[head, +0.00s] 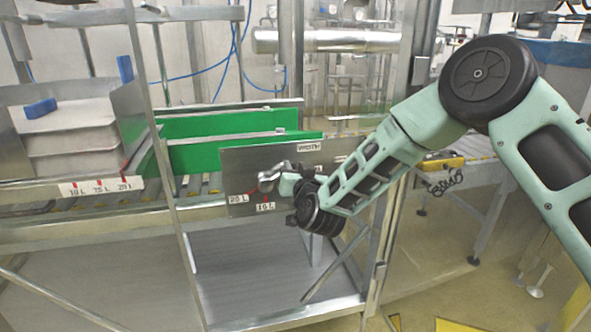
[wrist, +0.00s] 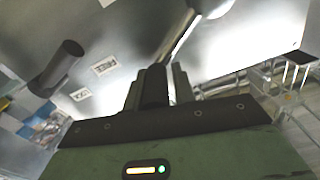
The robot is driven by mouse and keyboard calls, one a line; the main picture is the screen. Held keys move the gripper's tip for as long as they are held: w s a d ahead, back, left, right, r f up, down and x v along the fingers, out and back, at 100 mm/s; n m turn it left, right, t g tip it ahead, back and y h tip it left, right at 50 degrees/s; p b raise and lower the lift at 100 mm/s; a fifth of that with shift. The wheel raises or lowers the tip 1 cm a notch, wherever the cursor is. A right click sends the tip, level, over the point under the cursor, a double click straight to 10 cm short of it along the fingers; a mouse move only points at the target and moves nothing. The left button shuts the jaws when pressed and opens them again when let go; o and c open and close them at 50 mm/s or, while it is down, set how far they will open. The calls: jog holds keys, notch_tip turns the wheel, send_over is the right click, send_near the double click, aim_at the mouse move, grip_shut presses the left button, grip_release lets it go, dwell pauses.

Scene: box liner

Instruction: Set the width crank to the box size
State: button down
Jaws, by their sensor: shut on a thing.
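The width crank (head: 268,181) is a metal crank on a grey panel (head: 237,165) labelled WIDTH, with size labels including 20 L (head: 238,199) and 10 L (head: 265,207). My gripper (head: 292,186) is at the crank in front of the panel. In the wrist view my gripper (wrist: 154,88) is shut on the dark crank handle, and a metal bar (wrist: 182,35) runs from there to the upper right. The exact crank angle is hard to tell. A grey box (head: 70,145) stands left; its right side is near the rightmost mark of a size scale (head: 95,187).
Green guide rails (head: 215,155) run over the roller conveyor behind the panel. A dark cylinder (wrist: 60,65) sticks out left of my gripper in the wrist view. A metal frame post (head: 160,150) stands between box and panel. A yellow control box (head: 440,165) is at right.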

jog(key=shift+n, duration=0.3)
